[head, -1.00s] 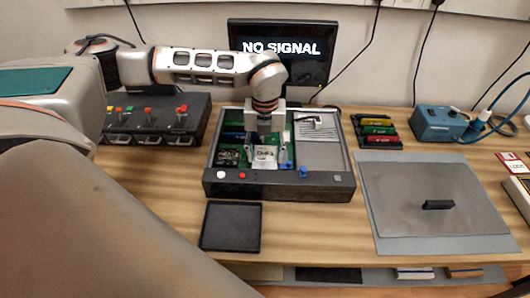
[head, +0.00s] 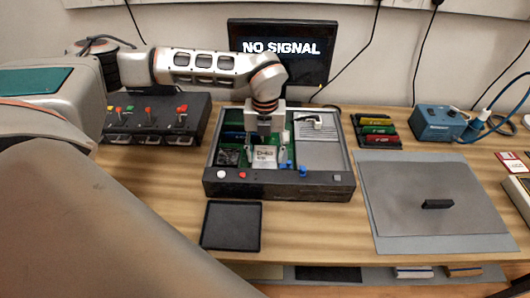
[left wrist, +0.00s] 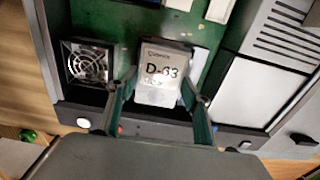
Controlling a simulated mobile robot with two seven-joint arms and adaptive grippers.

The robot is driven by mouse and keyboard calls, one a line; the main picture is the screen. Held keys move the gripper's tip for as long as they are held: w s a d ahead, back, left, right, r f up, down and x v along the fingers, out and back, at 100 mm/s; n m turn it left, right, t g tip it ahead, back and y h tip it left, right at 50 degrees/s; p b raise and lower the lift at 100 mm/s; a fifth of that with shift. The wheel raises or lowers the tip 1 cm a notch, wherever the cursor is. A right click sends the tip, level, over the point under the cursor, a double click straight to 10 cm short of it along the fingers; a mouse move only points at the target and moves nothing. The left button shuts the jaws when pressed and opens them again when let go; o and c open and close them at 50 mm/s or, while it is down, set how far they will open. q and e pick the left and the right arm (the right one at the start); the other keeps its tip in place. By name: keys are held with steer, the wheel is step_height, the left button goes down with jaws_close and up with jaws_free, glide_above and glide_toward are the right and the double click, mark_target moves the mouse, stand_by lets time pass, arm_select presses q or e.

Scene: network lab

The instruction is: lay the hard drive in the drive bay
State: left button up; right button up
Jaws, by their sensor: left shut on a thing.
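The hard drive (head: 265,154) is a silver block with a D-63 label, inside the open black case (head: 280,188) in the head view. In the left wrist view the drive (left wrist: 164,72) lies between the two fingers of my left gripper (left wrist: 158,98), label facing the camera. My left gripper (head: 265,160) is shut on it, pointing down into the case near its front wall. The drive bay cannot be made out clearly; the drive and fingers cover that area, and I cannot tell whether the drive touches the floor. My right gripper is not in view.
A fan (left wrist: 88,65) sits left of the drive, above the green board (left wrist: 120,20). A black tray (head: 231,226) lies empty before the case. A grey panel with a handle (head: 437,204) lies on a mat at right. A switch box (head: 155,120) stands at left.

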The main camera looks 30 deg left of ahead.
arm_select(q)
steer(key=shift+f, duration=0.35)
stand_by(0.3)
steer(key=o, duration=1.4)
steer(key=shift+c, duration=0.2)
steer(key=shift+o, duration=1.1)
steer(key=shift+r+p, duration=1.25)
steer(key=shift+r, duration=0.5)
steer(key=shift+r+p, duration=1.65)
steer(key=shift+r, duration=0.65)
